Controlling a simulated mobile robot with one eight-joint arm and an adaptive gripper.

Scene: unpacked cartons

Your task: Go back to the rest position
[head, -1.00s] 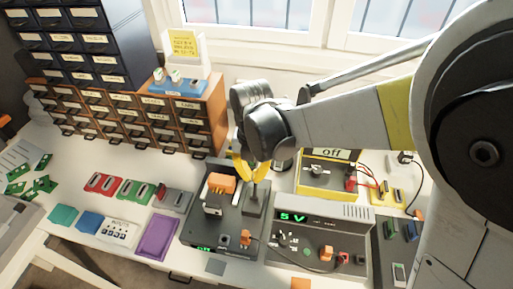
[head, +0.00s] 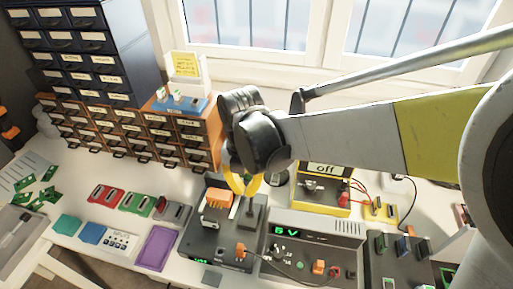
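My gripper (head: 243,190) shows in the head view with its yellow fingers pointing down. The fingers form a loop with a gap between them, and I see nothing held there. It hangs in front of the brown drawer cabinet, over the back of a dark device (head: 218,248) with an orange block on top. Whether the fingertips touch anything is hard to tell. My grey arm with a yellow band reaches in from the right.
A power unit (head: 315,232) reading 5 V and a yellow box (head: 322,198) labelled off stand to the right. Brown drawers (head: 150,137) and dark blue drawers (head: 85,50) stand behind left. A purple tray (head: 156,248) and coloured modules (head: 138,205) lie on the white table.

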